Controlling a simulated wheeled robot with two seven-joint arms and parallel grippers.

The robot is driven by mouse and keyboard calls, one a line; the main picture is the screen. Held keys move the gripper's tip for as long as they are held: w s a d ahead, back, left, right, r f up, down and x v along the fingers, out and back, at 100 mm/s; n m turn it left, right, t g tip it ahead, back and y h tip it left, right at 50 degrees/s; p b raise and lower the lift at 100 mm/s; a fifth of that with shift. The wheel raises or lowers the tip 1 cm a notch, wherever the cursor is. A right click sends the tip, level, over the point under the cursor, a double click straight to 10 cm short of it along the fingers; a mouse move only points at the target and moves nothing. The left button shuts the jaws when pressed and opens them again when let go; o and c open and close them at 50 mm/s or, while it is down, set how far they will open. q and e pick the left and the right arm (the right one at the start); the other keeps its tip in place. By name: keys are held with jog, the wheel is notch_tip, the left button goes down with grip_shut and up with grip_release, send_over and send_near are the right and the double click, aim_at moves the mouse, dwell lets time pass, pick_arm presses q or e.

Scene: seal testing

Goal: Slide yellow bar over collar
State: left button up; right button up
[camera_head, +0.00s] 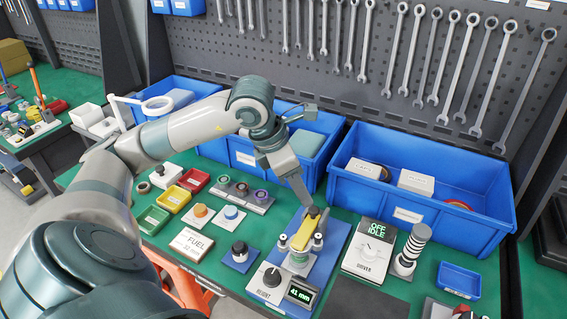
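The yellow bar (303,234) lies over a press-like fixture on a blue base plate (331,243), between two posts with pale knobs. A dark tip shows at the bar's far end. A pale greenish round part, which may be the collar (298,260), sits under the bar's near end and is partly hidden by it. My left gripper (309,204) reaches down from the upper left, its fingertips at the bar's dark far end. The fingers overlap from this side, so I cannot tell if they grip it. My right gripper is out of view.
The height unit (272,281) reads 41 mm in front of the fixture. A driver box (371,250) reading OFF IDLE and a striped cylinder (412,245) stand to the right. Blue bins (398,213) line the back. Knobs and small trays (174,199) crowd the left.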

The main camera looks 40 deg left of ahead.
pick_arm(q)
jog(key=b+v, duration=0.1)
jog(key=v, duration=0.8)
jog(key=shift+s, duration=0.2)
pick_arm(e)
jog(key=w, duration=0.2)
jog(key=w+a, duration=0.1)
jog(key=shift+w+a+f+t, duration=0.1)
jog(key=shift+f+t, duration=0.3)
pick_arm(q)
jog(key=shift+r, duration=0.15)
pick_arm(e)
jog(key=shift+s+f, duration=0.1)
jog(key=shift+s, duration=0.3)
